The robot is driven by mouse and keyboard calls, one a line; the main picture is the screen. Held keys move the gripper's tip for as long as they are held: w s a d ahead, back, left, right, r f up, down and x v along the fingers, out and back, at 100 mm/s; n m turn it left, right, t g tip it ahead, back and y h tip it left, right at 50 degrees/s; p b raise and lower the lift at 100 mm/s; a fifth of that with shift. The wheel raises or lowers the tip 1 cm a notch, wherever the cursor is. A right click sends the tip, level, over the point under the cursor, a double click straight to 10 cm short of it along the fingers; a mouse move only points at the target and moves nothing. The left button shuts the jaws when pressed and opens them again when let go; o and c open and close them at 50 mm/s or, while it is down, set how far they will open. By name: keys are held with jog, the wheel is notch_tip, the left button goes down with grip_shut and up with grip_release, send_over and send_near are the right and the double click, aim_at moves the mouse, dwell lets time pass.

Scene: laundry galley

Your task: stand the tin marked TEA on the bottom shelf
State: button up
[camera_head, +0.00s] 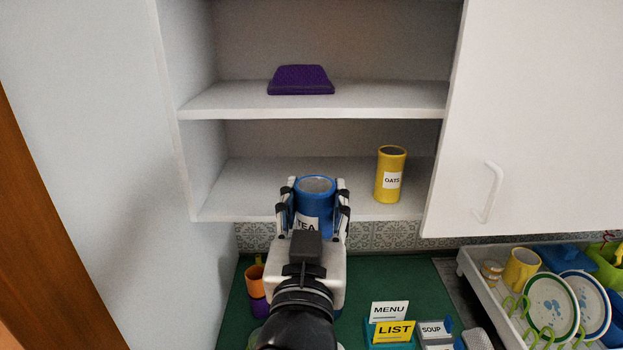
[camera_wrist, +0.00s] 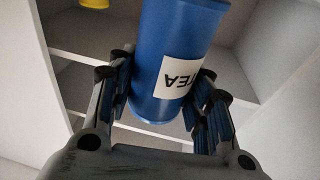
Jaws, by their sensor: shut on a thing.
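The blue tin (camera_head: 315,186) with a white TEA label is between the fingers of my gripper (camera_head: 316,205), upright in the head view. My gripper is shut on it. The tin also shows in the wrist view (camera_wrist: 180,45), with its label upside down there. The bottom shelf (camera_head: 260,180) of the open cupboard lies behind and around the tin in the head view. The tin is at the shelf's front edge in the picture; whether it touches the shelf I cannot tell. The tin's lower part is hidden by my gripper in the head view.
A yellow OATS tin (camera_head: 390,175) stands on the bottom shelf to the right. A purple object (camera_head: 301,80) lies on the shelf above. The cupboard door (camera_head: 540,110) is at the right. Below are a dish rack (camera_head: 480,268) and MENU and LIST cards (camera_head: 394,331). The shelf's left part looks clear.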

jog(key=w+b, duration=0.1)
jog(key=w, duration=0.6)
jog(key=w+f+b, duration=0.1)
jog(key=w, duration=0.6)
jog(key=w+b, duration=0.2)
jog(key=w, duration=0.6)
jog(key=shift+f, duration=0.35)
jog(key=shift+f+b, duration=0.5)
jog(key=shift+f, duration=0.1)
jog(key=o, duration=1.3)
jog(key=shift+o, duration=0.2)
jog(key=shift+f, duration=0.1)
jog(key=shift+s, duration=0.15)
jog(key=s+a+f, duration=0.1)
jog(key=s, duration=1)
jog(key=shift+s+f, duration=0.3)
jog(key=shift+s, duration=0.05)
